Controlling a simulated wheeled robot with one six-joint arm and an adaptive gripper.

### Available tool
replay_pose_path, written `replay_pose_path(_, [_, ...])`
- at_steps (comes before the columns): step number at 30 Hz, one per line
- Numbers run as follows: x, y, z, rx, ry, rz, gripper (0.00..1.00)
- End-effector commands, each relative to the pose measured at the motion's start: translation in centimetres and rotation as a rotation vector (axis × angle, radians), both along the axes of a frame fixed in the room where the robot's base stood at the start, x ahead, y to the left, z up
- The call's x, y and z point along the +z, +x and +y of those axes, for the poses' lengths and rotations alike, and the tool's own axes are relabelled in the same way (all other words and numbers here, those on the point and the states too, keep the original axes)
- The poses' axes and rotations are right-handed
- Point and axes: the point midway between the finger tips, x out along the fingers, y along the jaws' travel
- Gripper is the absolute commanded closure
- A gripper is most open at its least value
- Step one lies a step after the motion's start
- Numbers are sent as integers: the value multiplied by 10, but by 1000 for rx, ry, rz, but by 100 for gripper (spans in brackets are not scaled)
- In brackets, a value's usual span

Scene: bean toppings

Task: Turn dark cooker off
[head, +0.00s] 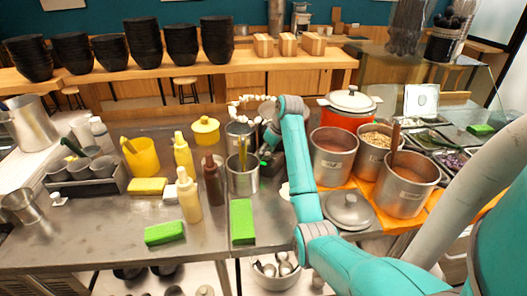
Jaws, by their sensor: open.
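A dark cooker (270,168) shows only in part, behind and right of a steel pot, with a small green light on it. My teal arm crosses in front of its right side and hides much of it. My gripper (268,136) is at the arm's far end, small and dark, above and just behind the cooker. It appears open, with nothing seen in it. I cannot tell whether it touches the cooker. The cooker's switch cannot be made out.
A steel pot (243,178) with utensils stands left of the cooker. Sauce bottles (189,196), a yellow jug (141,157) and green sponges (242,221) are further left and in front. Large pots (333,158) and a lid (346,210) stand right of my arm. The counter's front left is partly clear.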

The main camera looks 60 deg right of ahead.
Motion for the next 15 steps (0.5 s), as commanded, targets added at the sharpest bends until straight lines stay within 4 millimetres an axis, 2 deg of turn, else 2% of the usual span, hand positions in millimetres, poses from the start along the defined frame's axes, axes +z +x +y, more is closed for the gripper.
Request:
replay_pose_path(3, [0,0,0,0,0,0,34])
replay_pose_path(4, [0,0,0,0,0,0,39])
replay_pose_path(9, [0,0,0,0,0,0,82])
replay_pose_path(11, [0,0,0,0,0,0,94])
replay_pose_path(15, [0,0,0,2,0,0,94])
